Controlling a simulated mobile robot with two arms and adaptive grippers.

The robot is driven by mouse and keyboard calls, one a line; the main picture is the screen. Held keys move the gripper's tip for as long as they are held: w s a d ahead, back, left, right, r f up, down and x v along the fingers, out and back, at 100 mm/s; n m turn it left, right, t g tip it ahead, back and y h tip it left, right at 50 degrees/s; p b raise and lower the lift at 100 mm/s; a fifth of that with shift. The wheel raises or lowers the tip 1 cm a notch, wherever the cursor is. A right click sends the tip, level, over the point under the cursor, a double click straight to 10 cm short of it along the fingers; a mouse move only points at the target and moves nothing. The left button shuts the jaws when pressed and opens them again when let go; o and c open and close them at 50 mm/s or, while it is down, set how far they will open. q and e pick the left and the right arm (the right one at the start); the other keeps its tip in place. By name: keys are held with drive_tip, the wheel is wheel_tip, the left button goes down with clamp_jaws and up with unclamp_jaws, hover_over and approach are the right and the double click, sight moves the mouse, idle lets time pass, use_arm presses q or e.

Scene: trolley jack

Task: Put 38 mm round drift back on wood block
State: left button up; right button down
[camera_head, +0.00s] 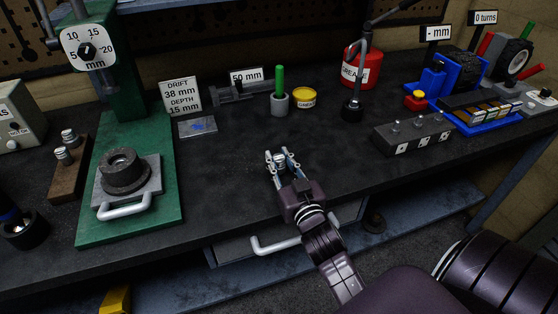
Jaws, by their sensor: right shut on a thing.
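The brown wood block (69,180) lies at the left of the bench, beside the green press base. Two metal round drifts (69,137) stand on it toward its far end; its near part looks bare. My right gripper (283,158) is over the middle of the bench, well to the right of the block. It is shut on a small silvery round piece (282,159), which looks like a drift. The fingers hide much of it, and its size cannot be read. My left gripper is not in view.
The green press (130,190) stands between block and gripper, with a dark ring-shaped part (123,170) on a handled plate. A card (181,97) reads drift 38 mm, depth 15 mm. A dark cylinder (22,230) is near the block.

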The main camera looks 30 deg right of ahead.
idle(0.3)
drive_tip(key=shift+f, duration=0.2)
drive_tip(key=c, duration=1.7)
unclamp_jaws()
drive_tip(key=shift+o, duration=0.2)
